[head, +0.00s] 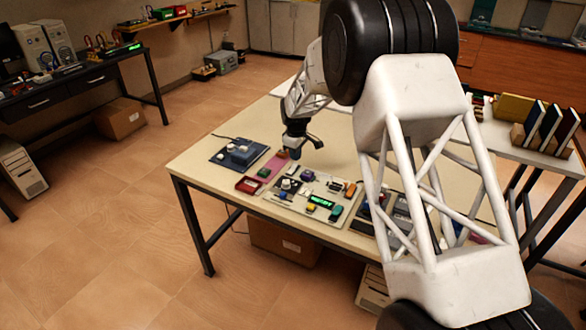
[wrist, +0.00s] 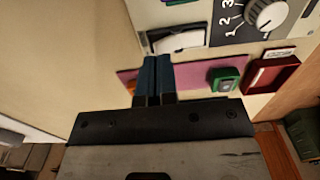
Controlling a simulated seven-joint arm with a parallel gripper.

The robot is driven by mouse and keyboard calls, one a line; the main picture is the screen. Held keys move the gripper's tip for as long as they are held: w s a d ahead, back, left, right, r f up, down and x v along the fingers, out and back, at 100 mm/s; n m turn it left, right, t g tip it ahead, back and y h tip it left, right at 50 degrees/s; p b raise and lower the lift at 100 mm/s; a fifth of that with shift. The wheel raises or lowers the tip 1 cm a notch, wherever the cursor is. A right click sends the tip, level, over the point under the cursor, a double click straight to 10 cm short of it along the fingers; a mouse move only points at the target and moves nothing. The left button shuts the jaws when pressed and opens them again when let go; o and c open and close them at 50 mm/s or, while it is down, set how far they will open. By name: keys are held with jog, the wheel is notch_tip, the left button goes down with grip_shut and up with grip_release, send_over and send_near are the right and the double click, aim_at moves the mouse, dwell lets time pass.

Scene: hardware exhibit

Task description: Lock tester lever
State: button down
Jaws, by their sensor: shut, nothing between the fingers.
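The tester seems to be the pale panel (head: 335,222) on the table, with knobs, coloured parts and a lit green display (head: 321,201). In the wrist view a corner of this panel shows a white dial knob (wrist: 265,13) with numbers and a white, flat part in a dark frame (wrist: 180,42). I cannot tell whether that part is the lever. My gripper (head: 296,153) is over the table near the panel's back-left side. In the wrist view its blue fingers (wrist: 155,80) are together and empty, over a pink strip (wrist: 196,76).
On the pink strip lie a green block (wrist: 225,80) and an orange piece (wrist: 131,87) close to the fingers. A red tray (head: 249,185) and a blue device (head: 238,152) stand to the left. My arm hides the table's right part.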

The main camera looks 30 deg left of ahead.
aim_at(296, 163)
jog(key=shift+f, duration=1.3)
dwell(0.5)
jog(key=shift+r, duration=0.15)
jog(key=shift+r, duration=3.4)
